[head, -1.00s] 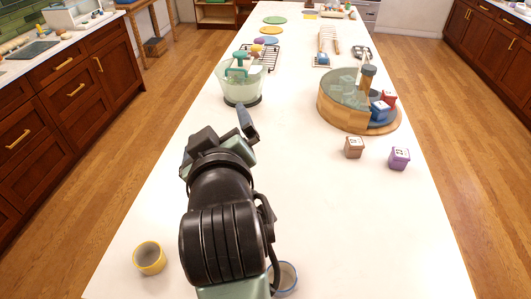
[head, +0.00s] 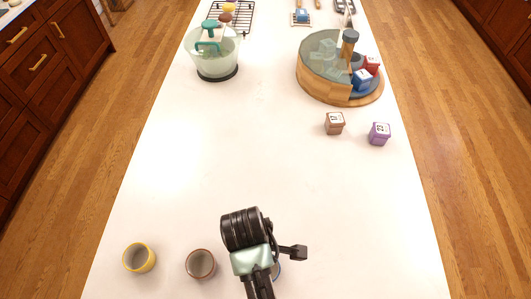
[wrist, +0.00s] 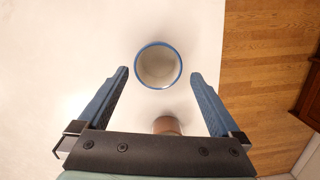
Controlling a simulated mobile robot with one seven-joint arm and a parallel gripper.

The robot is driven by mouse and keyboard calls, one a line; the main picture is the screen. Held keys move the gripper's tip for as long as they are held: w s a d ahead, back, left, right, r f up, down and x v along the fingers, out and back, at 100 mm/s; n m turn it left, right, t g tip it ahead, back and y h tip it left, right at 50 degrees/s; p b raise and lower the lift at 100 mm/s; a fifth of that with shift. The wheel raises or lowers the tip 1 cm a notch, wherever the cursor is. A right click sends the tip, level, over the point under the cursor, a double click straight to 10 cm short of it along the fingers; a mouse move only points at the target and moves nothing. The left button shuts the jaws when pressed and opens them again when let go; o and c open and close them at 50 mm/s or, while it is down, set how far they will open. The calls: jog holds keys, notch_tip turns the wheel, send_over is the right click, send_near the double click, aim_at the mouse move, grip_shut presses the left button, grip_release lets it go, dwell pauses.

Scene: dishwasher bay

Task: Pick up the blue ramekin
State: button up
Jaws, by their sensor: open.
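The blue ramekin (wrist: 158,65) shows in the wrist view from above, a round pale cup with a blue rim, upright on the white counter. It looks empty. My gripper (wrist: 160,76) is open, with its blue fingertips on the left and right near the lower side of the ramekin in the picture. Nothing is held between them; I cannot tell their height above the rim. In the head view only a small bit of the blue ramekin (head: 276,271) shows beside my arm, which hides most of it and my fingers.
A brown ramekin (head: 201,264) and a yellow ramekin (head: 139,257) stand to the left. The brown one (wrist: 167,125) is partly hidden by my gripper in the wrist view. Small brown (head: 335,123) and purple (head: 380,133) boxes lie farther back. The middle counter is clear.

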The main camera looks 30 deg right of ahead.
jog(key=shift+s+d+f+p, duration=0.15)
jog(key=shift+f+p, duration=0.2)
jog(key=shift+f, duration=1.25)
jog(key=shift+d+f+p, duration=0.1)
jog(key=shift+f+p, duration=0.25)
jog(key=shift+f, duration=1.25)
jog(key=c, duration=1.2)
jog(key=shift+c, duration=0.2)
jog(key=shift+r, duration=0.15)
